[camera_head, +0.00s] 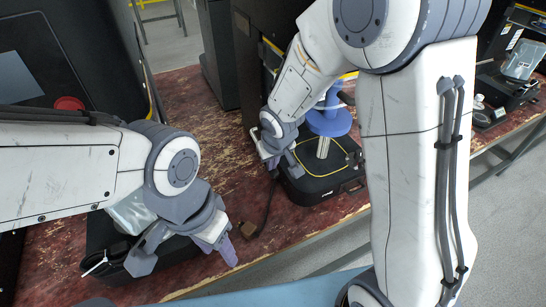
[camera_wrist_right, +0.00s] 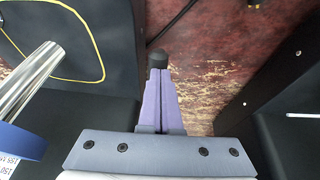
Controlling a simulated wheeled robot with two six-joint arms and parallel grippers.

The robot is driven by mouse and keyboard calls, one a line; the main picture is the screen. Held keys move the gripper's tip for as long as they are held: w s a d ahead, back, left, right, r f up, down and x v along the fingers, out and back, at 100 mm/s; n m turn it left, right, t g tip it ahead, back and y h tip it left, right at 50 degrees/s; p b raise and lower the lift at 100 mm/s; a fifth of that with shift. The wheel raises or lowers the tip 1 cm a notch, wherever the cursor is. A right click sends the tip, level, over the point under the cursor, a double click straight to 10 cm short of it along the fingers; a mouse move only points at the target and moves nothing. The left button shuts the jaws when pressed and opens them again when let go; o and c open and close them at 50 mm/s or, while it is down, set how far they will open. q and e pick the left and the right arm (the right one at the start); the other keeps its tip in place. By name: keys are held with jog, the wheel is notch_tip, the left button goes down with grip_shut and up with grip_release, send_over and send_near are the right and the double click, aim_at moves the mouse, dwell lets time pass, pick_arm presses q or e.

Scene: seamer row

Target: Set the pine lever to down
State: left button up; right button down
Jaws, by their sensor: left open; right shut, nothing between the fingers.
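No lever can be made out for certain as the pine lever. In the right wrist view a dark rounded knob (camera_wrist_right: 157,58) shows right at the tips of my right gripper (camera_wrist_right: 160,72); it may be a lever end, and I cannot tell whether they touch. The purple fingers are shut together and empty. In the head view my right gripper (camera_head: 272,164) is at the left side of a black machine base (camera_head: 325,188), partly hidden by its own arm. My left gripper (camera_head: 190,257) is open and empty over the table's front edge at the left.
A steel post (camera_head: 323,147) and blue disc (camera_head: 330,120) stand on the machine base. Another black unit (camera_head: 105,235) is under my left arm. A red button (camera_head: 69,103) is behind.

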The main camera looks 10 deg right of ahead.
jog(key=shift+f, duration=0.1)
dwell(0.3)
jog(key=s+p+v, duration=0.1)
jog(key=p+v, duration=0.3)
jog(key=v, duration=1)
jog(key=s+a+r+n+g+p, duration=0.1)
jog(key=s+a+n+g, duration=0.1)
jog(key=s, duration=0.8)
jog(key=s+a+r+n+g+p, duration=0.2)
jog(key=s, duration=0.7)
jog(key=shift+s+a+y, duration=0.15)
jog(key=shift+s+y, duration=0.2)
jog(key=shift+y, duration=0.05)
dwell(1.2)
